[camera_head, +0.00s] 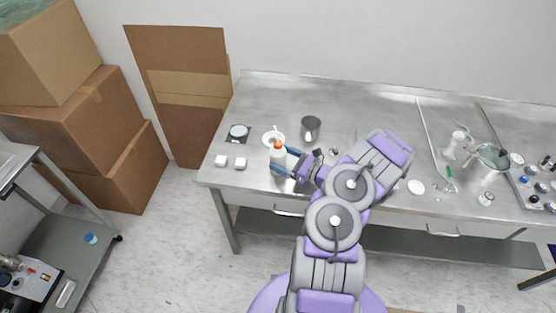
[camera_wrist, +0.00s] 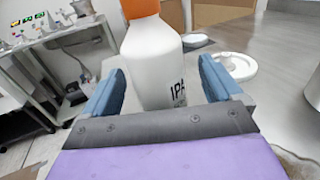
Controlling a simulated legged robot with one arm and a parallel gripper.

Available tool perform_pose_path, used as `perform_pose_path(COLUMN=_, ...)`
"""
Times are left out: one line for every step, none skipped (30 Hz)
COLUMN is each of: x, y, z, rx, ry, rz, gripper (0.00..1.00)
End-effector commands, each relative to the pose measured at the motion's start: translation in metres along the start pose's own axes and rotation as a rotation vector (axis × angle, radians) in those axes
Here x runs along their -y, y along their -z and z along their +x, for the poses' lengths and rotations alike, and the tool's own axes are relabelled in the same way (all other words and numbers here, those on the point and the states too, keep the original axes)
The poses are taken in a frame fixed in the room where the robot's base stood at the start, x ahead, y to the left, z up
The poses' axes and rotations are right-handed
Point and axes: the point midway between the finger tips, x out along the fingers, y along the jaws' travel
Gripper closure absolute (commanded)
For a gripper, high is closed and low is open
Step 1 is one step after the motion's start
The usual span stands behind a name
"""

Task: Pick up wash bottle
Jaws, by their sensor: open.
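The wash bottle (camera_head: 278,155) is white with an orange cap and stands upright near the front edge of the steel table. In the wrist view the bottle (camera_wrist: 152,62) shows dark "IPA" lettering. My gripper (camera_head: 283,163) is open at the bottle. In the wrist view its two blue fingers (camera_wrist: 162,80) stand to the left and right of the bottle, with gaps visible on both sides. I cannot tell whether either finger touches it. The bottle's base is hidden behind the gripper's dark bar, and the top of its cap is cut off.
A white round dish (camera_head: 268,134) stands just behind the bottle. A metal beaker (camera_head: 311,124) is behind to the right. Small white blocks (camera_head: 240,163) and a dark scale (camera_head: 238,140) lie to the left. Glassware and a steel pot (camera_head: 492,157) stand far right. Cardboard boxes (camera_head: 85,110) are at left.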

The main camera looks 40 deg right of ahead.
Motion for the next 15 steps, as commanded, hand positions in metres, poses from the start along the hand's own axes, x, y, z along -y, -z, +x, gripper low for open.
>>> perform_pose_path(x=-0.002, y=0.003, z=0.009, rx=-0.001, ry=-0.005, rz=-0.001, gripper=0.08)
perform_pose_path(x=-0.003, y=0.003, z=0.014, rx=-0.001, ry=-0.006, rz=-0.002, gripper=0.08)
perform_pose_path(x=-0.003, y=0.003, z=0.020, rx=-0.001, ry=-0.005, rz=-0.003, gripper=0.08)
perform_pose_path(x=-0.003, y=0.002, z=0.025, rx=-0.001, ry=-0.006, rz=-0.003, gripper=0.08)
perform_pose_path(x=-0.004, y=0.001, z=0.028, rx=-0.001, ry=-0.005, rz=-0.004, gripper=0.08)
perform_pose_path(x=-0.006, y=0.001, z=0.033, rx=-0.002, ry=-0.005, rz=-0.005, gripper=0.08)
perform_pose_path(x=-0.007, y=0.000, z=0.035, rx=-0.002, ry=-0.005, rz=-0.006, gripper=0.08)
perform_pose_path(x=-0.008, y=-0.001, z=0.037, rx=-0.003, ry=-0.004, rz=-0.007, gripper=0.08)
perform_pose_path(x=-0.008, y=-0.001, z=0.039, rx=-0.003, ry=-0.003, rz=-0.009, gripper=0.08)
perform_pose_path(x=-0.009, y=-0.002, z=0.040, rx=-0.003, ry=-0.003, rz=-0.009, gripper=0.08)
perform_pose_path(x=-0.009, y=-0.002, z=0.040, rx=-0.003, ry=-0.003, rz=-0.010, gripper=0.08)
perform_pose_path(x=-0.009, y=-0.002, z=0.040, rx=-0.003, ry=-0.003, rz=-0.009, gripper=0.08)
perform_pose_path(x=-0.008, y=-0.002, z=0.040, rx=-0.003, ry=-0.002, rz=-0.008, gripper=0.08)
perform_pose_path(x=-0.007, y=-0.001, z=0.040, rx=-0.002, ry=-0.002, rz=-0.007, gripper=0.08)
perform_pose_path(x=-0.006, y=-0.001, z=0.039, rx=-0.001, ry=-0.002, rz=-0.005, gripper=0.08)
